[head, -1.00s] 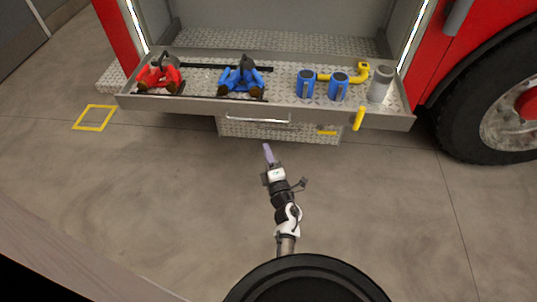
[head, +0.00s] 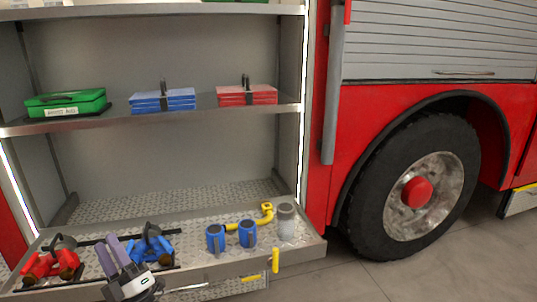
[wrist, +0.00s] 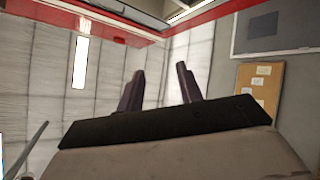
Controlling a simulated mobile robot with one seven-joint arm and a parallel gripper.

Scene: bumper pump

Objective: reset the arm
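My gripper (head: 122,258) shows at the lower left of the head view, in front of the truck's pull-out tray (head: 306,246). Its two purple-grey fingers point up and stand apart with nothing between them. In the wrist view the fingers (wrist: 158,88) are also spread and empty, with a wall and ceiling beyond. In the head view the gripper overlaps the tray and partly covers the blue tool (head: 155,245); I cannot tell how far apart they are.
Above, a shelf (head: 200,112) bears a green first aid box (head: 68,103). A wheel (head: 410,190) stands right. The wrist view shows a corkboard (wrist: 258,85).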

